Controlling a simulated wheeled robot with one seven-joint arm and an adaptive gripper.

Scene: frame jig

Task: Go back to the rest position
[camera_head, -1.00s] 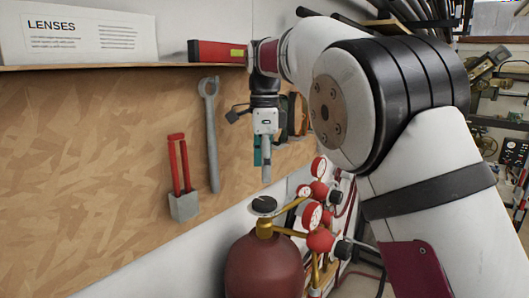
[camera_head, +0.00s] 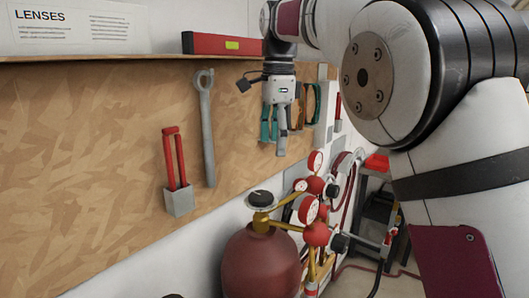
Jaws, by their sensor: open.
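My gripper (camera_head: 281,145) hangs from my arm, pointing down, in front of the right part of the wooden tool board (camera_head: 90,150). It is seen from the side, so the gap between its fingers does not show clearly. I see nothing held in it. Teal-handled and orange-brown tools (camera_head: 311,104) on the board are partly hidden behind it. My arm fills the right side of the view.
A grey wrench (camera_head: 206,130) and a red-handled tool (camera_head: 176,172) hang on the board. Above is a shelf with a LENSES box (camera_head: 75,28) and a red level (camera_head: 222,44). Below my gripper stands a dark red gas cylinder (camera_head: 262,265) with gauges (camera_head: 306,208).

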